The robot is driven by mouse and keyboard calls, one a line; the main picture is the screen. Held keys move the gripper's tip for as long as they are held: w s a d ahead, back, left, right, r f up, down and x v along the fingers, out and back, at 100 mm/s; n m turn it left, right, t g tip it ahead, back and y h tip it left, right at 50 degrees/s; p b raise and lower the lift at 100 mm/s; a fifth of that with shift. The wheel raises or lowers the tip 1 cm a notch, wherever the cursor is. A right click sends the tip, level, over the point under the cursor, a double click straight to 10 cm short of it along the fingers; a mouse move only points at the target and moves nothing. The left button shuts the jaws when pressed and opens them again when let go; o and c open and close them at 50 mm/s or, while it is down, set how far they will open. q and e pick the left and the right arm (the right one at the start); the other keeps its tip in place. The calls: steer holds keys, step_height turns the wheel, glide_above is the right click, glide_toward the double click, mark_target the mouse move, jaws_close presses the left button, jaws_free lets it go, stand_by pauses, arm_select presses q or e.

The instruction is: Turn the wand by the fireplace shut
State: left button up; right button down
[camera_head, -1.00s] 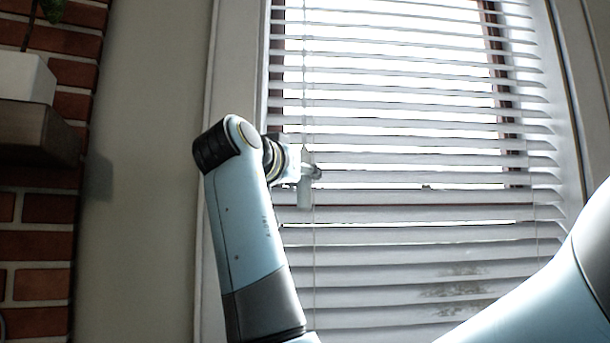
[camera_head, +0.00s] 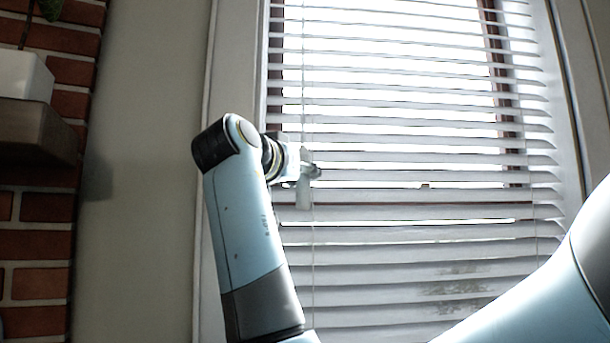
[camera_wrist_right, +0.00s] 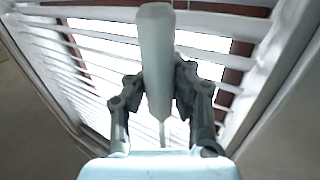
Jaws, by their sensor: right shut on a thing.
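The wand (camera_wrist_right: 157,60) is a pale grey rod with a thicker, tapered end. In the wrist view it stands between the two dark fingers of my right gripper (camera_wrist_right: 158,92), which is shut on it. In the head view the wand's thick end (camera_head: 304,193) hangs near the left side of the window blind (camera_head: 400,215). My right gripper (camera_head: 312,171) reaches it from the left, with its fingers small and partly hidden. The blind's slats are tilted, and bright light shows between them, mostly in the upper part. My left gripper is not in view.
A thin cord runs down the blind's left side. A brick fireplace wall (camera_head: 45,240) with a dark mantel (camera_head: 35,130) and a white pot (camera_head: 25,75) stands at the far left. Bare wall (camera_head: 140,230) lies between it and the window frame (camera_head: 232,60).

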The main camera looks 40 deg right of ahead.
steer(key=shift+a+f, duration=0.1)
steer(key=shift+f, duration=0.1)
steer(key=c, duration=1.5)
jaws_free()
steer(key=shift+a, duration=0.1)
steer(key=o, duration=0.4)
steer(key=shift+s+a+r, duration=0.1)
steer(key=shift+a+r, duration=0.1)
steer(key=shift+d, duration=0.15)
step_height(320, 180, up, 10)
steer(key=shift+f, duration=0.1)
